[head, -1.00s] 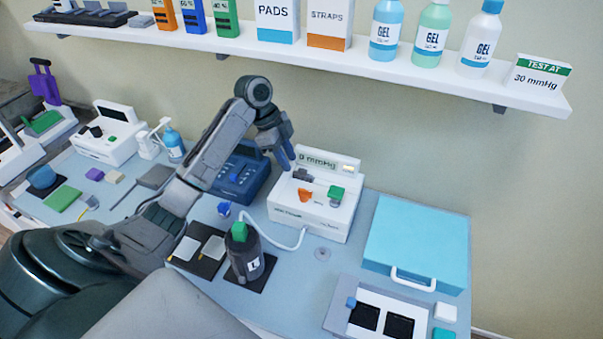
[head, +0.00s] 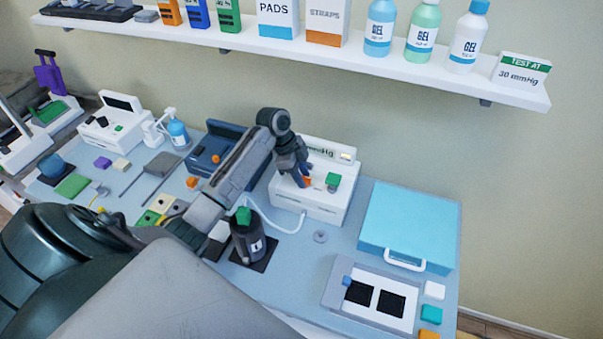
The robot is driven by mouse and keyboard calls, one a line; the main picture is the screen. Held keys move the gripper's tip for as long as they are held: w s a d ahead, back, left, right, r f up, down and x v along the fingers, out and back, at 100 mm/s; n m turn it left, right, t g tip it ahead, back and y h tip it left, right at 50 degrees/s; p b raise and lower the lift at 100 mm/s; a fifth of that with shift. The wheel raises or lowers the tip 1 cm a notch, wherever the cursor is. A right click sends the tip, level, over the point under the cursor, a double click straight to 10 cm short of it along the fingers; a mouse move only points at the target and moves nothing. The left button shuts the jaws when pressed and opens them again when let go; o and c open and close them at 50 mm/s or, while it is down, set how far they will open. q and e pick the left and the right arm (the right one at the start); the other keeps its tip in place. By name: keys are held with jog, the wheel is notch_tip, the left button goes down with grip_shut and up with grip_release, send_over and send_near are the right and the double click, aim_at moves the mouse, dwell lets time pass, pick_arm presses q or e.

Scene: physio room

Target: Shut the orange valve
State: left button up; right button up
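The white pressure unit (head: 320,204) stands on the blue table against the wall. Its orange valve (head: 307,181) is on the top face, to the left of a green knob (head: 333,181). My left gripper (head: 300,181) points down at the orange valve, and its fingers partly cover it. I cannot tell whether the fingers touch the valve or how far apart they are. The unit's display (head: 322,151) is partly hidden by my gripper; only "mmHg" can be read. My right gripper is not in view.
A dark cylinder (head: 247,241) with a green top stands in front of the unit, with a white hose nearby. A light-blue case (head: 410,222) is to the right, and a dark blue device (head: 212,150) to the left. The shelf sign (head: 520,78) reads "TEST AT 30 mmHg".

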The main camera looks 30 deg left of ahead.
pick_arm(q)
jog(key=shift+c, duration=1.1)
jog(key=c, duration=0.4)
jog(key=shift+n, duration=0.3)
jog(key=shift+n+t+p, duration=0.45)
jog(key=shift+n+t, duration=0.15)
jog(key=shift+n, duration=0.4)
jog(key=shift+n+y, duration=0.4)
jog(key=shift+n, duration=0.6)
jog(key=n, duration=0.2)
jog(key=n+t+y, duration=0.1)
jog(key=n, duration=0.1)
jog(key=n+y, duration=0.1)
jog(key=n, duration=0.1)
jog(key=shift+s+d+t, duration=0.1)
jog(key=shift+d+t, duration=0.15)
jog(key=shift+t, duration=0.15)
jog(key=n, duration=0.2)
jog(key=n+y, duration=0.1)
jog(key=n, duration=0.1)
jog(key=shift+d+r+y, duration=0.1)
jog(key=shift+y, duration=0.2)
jog(key=shift+n+y, duration=0.4)
jog(key=shift+n, duration=0.7)
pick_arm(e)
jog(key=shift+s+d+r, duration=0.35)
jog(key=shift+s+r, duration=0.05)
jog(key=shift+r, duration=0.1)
